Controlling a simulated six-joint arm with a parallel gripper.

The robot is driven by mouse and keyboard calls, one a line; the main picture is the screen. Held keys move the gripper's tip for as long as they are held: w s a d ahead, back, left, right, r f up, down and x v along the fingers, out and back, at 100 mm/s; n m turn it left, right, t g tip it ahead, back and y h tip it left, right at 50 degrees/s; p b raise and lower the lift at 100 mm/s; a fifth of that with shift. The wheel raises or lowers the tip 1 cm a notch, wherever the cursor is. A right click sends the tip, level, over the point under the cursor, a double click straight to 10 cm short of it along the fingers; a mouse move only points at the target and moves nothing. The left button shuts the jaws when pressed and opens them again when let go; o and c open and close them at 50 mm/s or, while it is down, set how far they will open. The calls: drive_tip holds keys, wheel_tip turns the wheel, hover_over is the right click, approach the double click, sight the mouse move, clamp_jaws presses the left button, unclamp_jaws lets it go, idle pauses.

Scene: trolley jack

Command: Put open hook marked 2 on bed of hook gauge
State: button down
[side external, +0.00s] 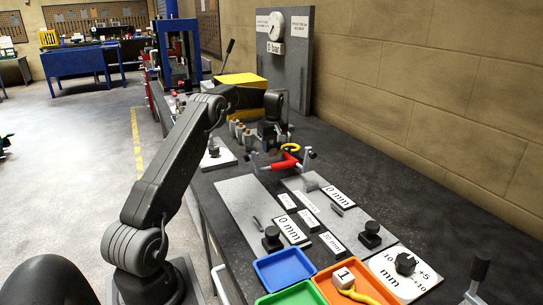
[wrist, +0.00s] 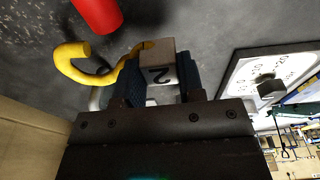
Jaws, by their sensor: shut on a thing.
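The open hook marked 2 is a yellow hook (wrist: 68,62) with a pale block (wrist: 158,70) bearing a "2". My gripper (wrist: 160,84) is shut on that block, one dark finger on each side. In the side view my gripper (side external: 272,134) is above the far part of the bench, and the yellow hook (side external: 291,147) shows beside it. Two grey plates lie nearer the camera, a left one (side external: 232,200) and a right one (side external: 350,218), with black knobs and "0 mm" cards. I cannot tell which is the hook gauge; its bed is not clearly identifiable.
A red-handled tool (side external: 284,162) stands close below the hook; its red part (wrist: 97,14) shows in the wrist view. Blue (side external: 284,268), orange (side external: 372,288) and green trays are in front. A block marked 1 (side external: 343,276) lies in the orange one. A dial plate (side external: 404,270) is beside them.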

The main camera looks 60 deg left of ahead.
sight(272, 152)
drive_tip(key=shift+f, duration=1.9)
drive_tip(key=shift+f, duration=0.1)
drive_tip(key=shift+f, duration=0.15)
drive_tip(key=c, duration=0.7)
unclamp_jaws()
drive_tip(key=shift+c, duration=0.2)
